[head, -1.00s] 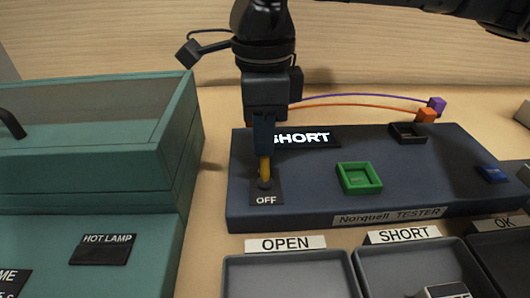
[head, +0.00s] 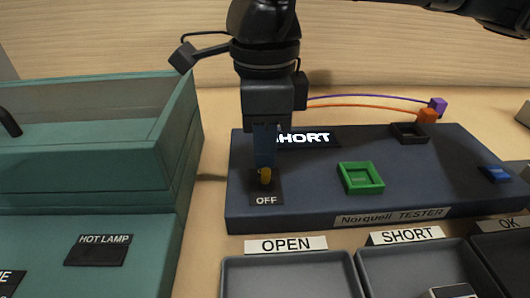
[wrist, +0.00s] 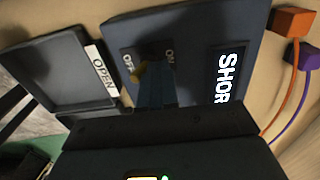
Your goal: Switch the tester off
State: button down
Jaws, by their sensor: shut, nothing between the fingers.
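The dark blue tester (head: 300,206) stands on the table, and its display (head: 308,138) is lit with the word SHORT, partly hidden by my gripper. Its switch plate (head: 267,200) carries the word OFF at the near end. The wrist view shows ON and OFF at opposite ends of the plate.
A green square socket (head: 360,178) and a black socket (head: 408,133) sit on the tester. Trays marked OPEN (head: 285,262) and SHORT (head: 372,252) lie in front. A teal box (head: 180,140) stands close on the left. Orange and purple leads run behind.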

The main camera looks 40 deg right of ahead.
notch_tip(320, 180, up, 7)
jog(key=p, duration=0.2)
jog(key=shift+w+d, duration=0.25)
jog(key=shift+w, duration=0.1)
dwell(0.5)
jog(key=shift+r+p, duration=0.1)
jog(key=shift+p, duration=0.25)
